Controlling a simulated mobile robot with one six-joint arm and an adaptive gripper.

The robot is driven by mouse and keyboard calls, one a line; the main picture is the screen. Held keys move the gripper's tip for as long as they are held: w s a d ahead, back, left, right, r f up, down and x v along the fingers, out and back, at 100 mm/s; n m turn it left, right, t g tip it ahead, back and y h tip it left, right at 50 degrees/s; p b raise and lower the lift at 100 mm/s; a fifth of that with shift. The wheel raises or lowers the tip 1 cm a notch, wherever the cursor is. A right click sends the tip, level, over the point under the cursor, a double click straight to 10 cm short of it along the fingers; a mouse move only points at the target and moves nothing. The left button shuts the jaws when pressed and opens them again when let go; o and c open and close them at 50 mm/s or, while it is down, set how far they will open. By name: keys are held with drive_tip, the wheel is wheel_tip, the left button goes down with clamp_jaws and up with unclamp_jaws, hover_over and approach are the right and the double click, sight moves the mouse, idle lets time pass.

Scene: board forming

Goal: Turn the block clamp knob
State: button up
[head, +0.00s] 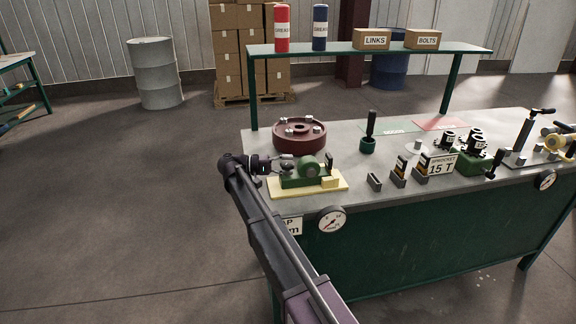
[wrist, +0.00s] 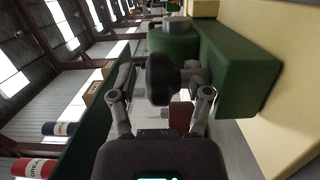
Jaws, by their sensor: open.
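The green block clamp (head: 292,181) sits on a pale yellow base (head: 335,186) at the left front of the bench, with a round green part on its body. My gripper (head: 277,162) is at its left end, level with its upper part. In the wrist view the dark round clamp knob (wrist: 160,78) stands in front of the green clamp body (wrist: 236,68). My gripper (wrist: 165,88) is open, with one finger on each side of the knob. I cannot tell whether the fingers touch it. In the head view the knob cannot be made out behind my gripper.
A dark red round flange (head: 300,135) stands just behind the clamp on the bench. A dark-handled tool (head: 369,133) and small black-and-yellow blocks (head: 399,172) stand to the right. A gauge (head: 331,219) is on the bench front. The floor to the left is clear.

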drive_tip(key=shift+r+p, duration=1)
drive_tip(key=shift+p, duration=0.05)
